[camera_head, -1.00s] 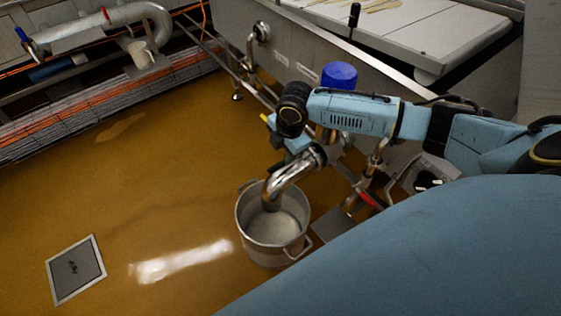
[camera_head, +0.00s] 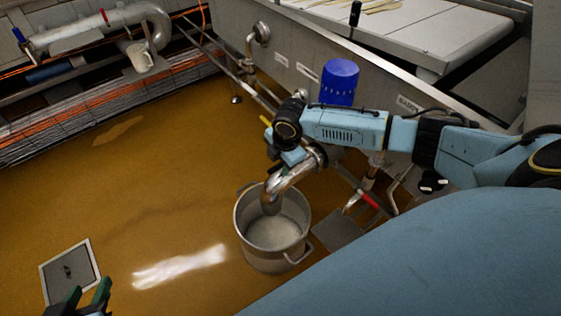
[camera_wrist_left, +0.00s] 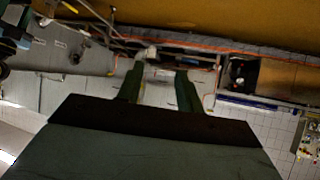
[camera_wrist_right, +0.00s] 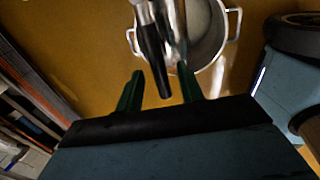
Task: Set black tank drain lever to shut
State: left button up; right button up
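A black lever (camera_wrist_right: 153,62) on a metal pipe shows in the right wrist view, hanging in the space between the two green fingers of my right gripper (camera_wrist_right: 160,90). The fingers are apart and I see no firm contact with the lever. In the head view my right gripper (camera_head: 278,150) is beside the bent steel drain pipe (camera_head: 292,180), and the lever is hard to make out there. My left gripper (camera_head: 88,298) is open and empty at the lower left of the head view; its spread fingers (camera_wrist_left: 160,88) also show in the left wrist view.
A steel pot (camera_head: 272,250) stands on the brown floor under the pipe's mouth. A blue cylinder (camera_head: 339,82) and a red-handled part (camera_head: 370,199) are near my right arm. The tank wall (camera_head: 300,62) runs behind. A floor drain cover (camera_head: 68,272) lies at left.

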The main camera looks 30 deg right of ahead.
grip_shut()
dwell(0.4)
